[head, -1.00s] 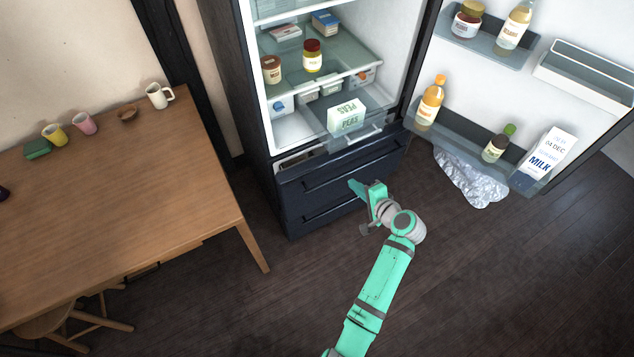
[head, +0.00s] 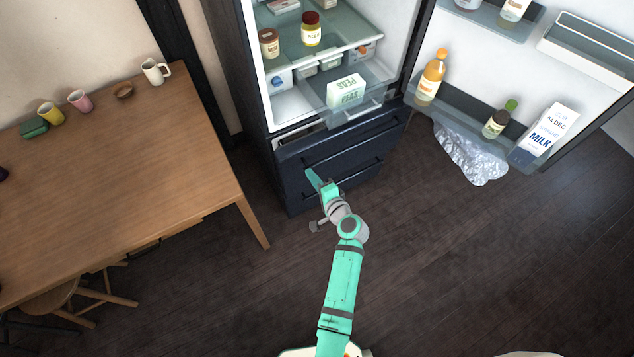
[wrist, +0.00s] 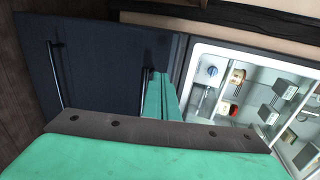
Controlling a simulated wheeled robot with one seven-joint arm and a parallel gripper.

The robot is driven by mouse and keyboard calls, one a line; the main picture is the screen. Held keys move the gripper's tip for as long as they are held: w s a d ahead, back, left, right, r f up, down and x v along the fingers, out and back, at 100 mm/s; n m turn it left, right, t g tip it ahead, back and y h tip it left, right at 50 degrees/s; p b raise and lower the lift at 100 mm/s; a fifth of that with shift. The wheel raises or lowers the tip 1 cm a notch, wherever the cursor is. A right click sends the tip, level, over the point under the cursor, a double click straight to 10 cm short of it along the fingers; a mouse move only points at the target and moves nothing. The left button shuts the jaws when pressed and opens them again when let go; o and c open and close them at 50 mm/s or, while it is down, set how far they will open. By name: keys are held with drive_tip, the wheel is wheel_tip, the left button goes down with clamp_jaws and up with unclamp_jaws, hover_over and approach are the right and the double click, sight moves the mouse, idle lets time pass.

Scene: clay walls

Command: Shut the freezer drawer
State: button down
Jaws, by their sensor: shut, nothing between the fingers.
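The refrigerator's lower part has two dark drawer fronts with bar handles. The upper freezer drawer (head: 345,139) stands a little out, with a pale strip of its inside showing at its top left. The lower drawer (head: 345,184) looks flush. My gripper (head: 311,174) is shut and empty, in front of the drawer fronts near their left side; I cannot tell whether it touches. In the wrist view the shut fingers (wrist: 160,97) lie close to one drawer handle (wrist: 148,80), over the dark front (wrist: 100,65).
The fridge door (head: 490,75) stands wide open at right, with bottles and milk. A clear bin (head: 365,117) with a peas box (head: 346,92) juts out above the drawers. A wooden table (head: 130,180) stands left. Floor in front is free.

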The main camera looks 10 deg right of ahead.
sight(297, 156)
drive_tip(key=x, duration=0.5)
drive_tip(key=shift+w+a+r, duration=0.2)
drive_tip(key=shift+w, duration=0.25)
drive_tip(key=shift+w+a, duration=0.25)
drive_tip(key=shift+w, duration=0.5)
